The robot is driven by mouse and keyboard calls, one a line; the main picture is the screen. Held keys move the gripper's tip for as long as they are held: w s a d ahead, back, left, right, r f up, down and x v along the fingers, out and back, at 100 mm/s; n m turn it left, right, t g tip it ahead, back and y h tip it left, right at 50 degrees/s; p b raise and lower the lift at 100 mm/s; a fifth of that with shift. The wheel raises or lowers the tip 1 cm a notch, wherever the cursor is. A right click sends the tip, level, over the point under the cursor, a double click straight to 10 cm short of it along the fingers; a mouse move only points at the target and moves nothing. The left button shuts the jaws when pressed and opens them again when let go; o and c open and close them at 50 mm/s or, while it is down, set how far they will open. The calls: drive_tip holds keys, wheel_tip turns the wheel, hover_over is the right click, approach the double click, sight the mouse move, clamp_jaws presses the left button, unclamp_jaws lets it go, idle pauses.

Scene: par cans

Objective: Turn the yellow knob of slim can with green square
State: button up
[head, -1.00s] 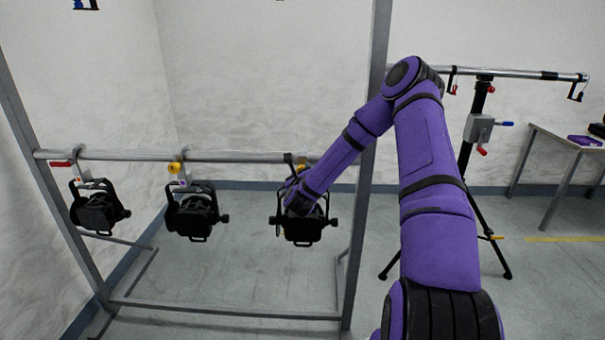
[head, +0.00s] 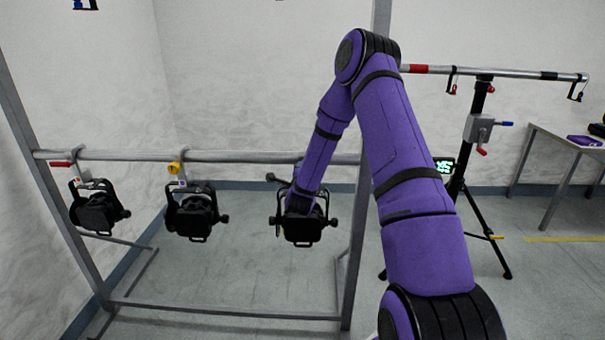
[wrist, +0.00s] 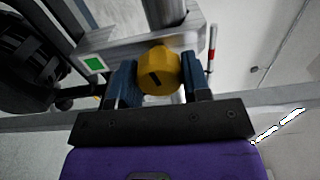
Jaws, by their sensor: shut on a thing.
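The slim can (head: 303,230) with the green square is the rightmost of three black cans hanging from the rail. In the wrist view its clamp carries a green square (wrist: 94,65) on a pale plate, left of the yellow knob (wrist: 159,72). My gripper (wrist: 160,82) is shut on the yellow knob, one blue-grey finger on each side. A dark slot on the knob's face lies slanted. In the head view my arm hides the knob and most of the gripper. Part of the can's black body (wrist: 30,65) shows at the wrist view's left.
The rail (head: 230,156) runs between frame posts. A tripod stand (head: 478,130) and a table (head: 565,140) stand at right.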

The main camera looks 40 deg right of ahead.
drive_tip(key=n, duration=0.4)
drive_tip(key=shift+a+n, duration=0.1)
drive_tip(key=shift+n, duration=0.2)
drive_tip(key=n, duration=0.3)
drive_tip(key=shift+n, duration=0.4)
drive_tip(key=n, duration=0.7)
drive_tip(key=shift+r, duration=0.1)
drive_tip(key=n, duration=0.5)
drive_tip(key=shift+n, duration=0.3)
drive_tip(key=n, duration=0.5)
drive_tip(key=shift+n, duration=0.4)
drive_tip(key=o, duration=0.9)
